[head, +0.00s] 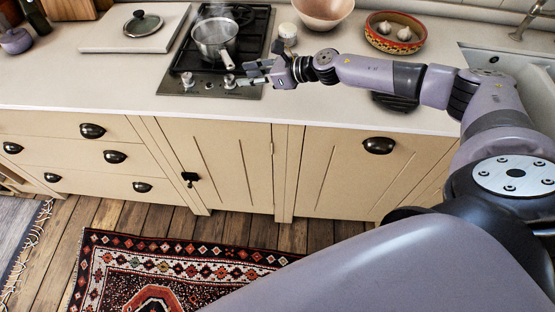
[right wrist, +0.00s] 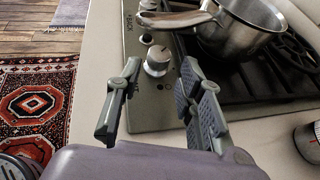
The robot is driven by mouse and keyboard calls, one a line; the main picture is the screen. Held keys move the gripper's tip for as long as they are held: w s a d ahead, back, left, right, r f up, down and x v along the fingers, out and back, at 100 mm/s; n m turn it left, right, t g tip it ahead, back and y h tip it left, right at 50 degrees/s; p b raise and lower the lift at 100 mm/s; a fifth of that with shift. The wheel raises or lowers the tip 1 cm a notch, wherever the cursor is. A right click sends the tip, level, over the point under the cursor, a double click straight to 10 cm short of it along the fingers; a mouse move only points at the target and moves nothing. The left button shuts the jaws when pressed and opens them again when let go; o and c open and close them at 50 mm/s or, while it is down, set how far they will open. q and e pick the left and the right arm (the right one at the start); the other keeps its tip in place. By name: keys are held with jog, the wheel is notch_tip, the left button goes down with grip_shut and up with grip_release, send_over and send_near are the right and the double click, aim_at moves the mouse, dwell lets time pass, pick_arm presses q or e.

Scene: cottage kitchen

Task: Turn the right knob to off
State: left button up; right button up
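The right knob (head: 229,81) is a silver stove knob at the front right of the hob (head: 250,93). In the right wrist view the knob (right wrist: 158,61) stands just beyond my fingertips, in line with the gap between them. My right gripper (head: 254,74) is beside the knob, on its right. In the right wrist view the right gripper (right wrist: 160,82) is open and empty, its fingers spread to either side. I cannot tell whether either finger touches the knob. The knob's pointer is too small to read. My left gripper is not in view.
A steel pot (head: 215,40) stands on the hob, its handle (right wrist: 178,19) reaching out above the knob row. Another knob (head: 187,79) is at the left. A small jar (head: 288,34), a pink bowl (head: 322,12) and a garlic bowl (head: 395,32) stand right of the hob.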

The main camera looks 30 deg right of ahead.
jog(key=b+v, duration=0.4)
jog(key=v, duration=0.8)
jog(key=a+m+t, duration=0.1)
jog(key=a+m, duration=0.2)
jog(key=a, duration=0.1)
jog(key=a+f+m+t, duration=0.1)
jog(key=a+m, duration=0.1)
jog(key=a, duration=0.2)
jog(key=a+m+t, duration=0.1)
jog(key=a+m, duration=0.2)
jog(key=a, duration=0.1)
jog(key=shift+w+f+m+y, duration=0.15)
jog(key=shift+w+m+y, duration=0.15)
jog(key=shift+w, duration=0.05)
jog(key=s+a+f+m+h, duration=0.1)
jog(key=s+f+m+h, duration=0.3)
jog(key=m, duration=0.6)
jog(key=s+f+m+h, duration=0.3)
jog(key=f+m+h, duration=0.15)
jog(key=m, duration=0.55)
jog(key=s+d+f+m+g, duration=0.1)
jog(key=d+f+m+g, duration=0.1)
jog(key=f, duration=0.8)
jog(key=s+d+f+m+g, duration=0.1)
jog(key=d+f+m, duration=0.1)
jog(key=f, duration=0.9)
jog(key=shift+s+d+f+m+g+h, duration=0.15)
jog(key=shift+s+d+m+g+h, duration=0.2)
jog(key=shift+m+g+h, duration=0.1)
